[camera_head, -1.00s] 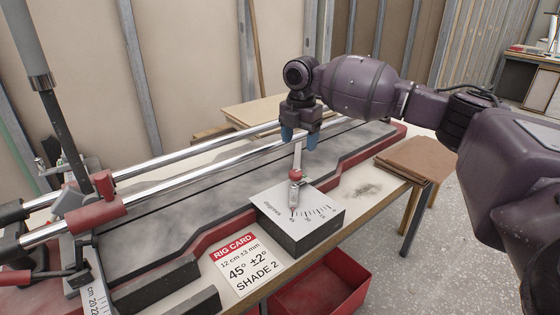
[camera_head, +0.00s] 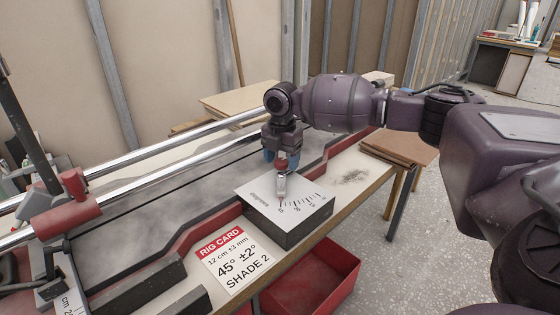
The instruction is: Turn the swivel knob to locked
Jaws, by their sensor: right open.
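A small swivel knob (camera_head: 281,188) with a silver body and a red part stands upright on a grey box. The box's white top plate (camera_head: 262,210) carries a printed angle scale and small lettering too small to read surely. My right gripper (camera_head: 281,158) points down at the knob's upper end, its blue fingertips beside the red part. Its jaws are open. The upper end of the knob is partly hidden by the fingers, and I cannot tell whether they touch it. My left gripper is not in view.
A rig card (camera_head: 235,262) lies in front of the box. Two chrome rails (camera_head: 130,181) run over the long grey bed at left. A red bin (camera_head: 325,282) sits below the bench edge. Brown boards (camera_head: 398,143) lie at the right. Open floor lies beyond.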

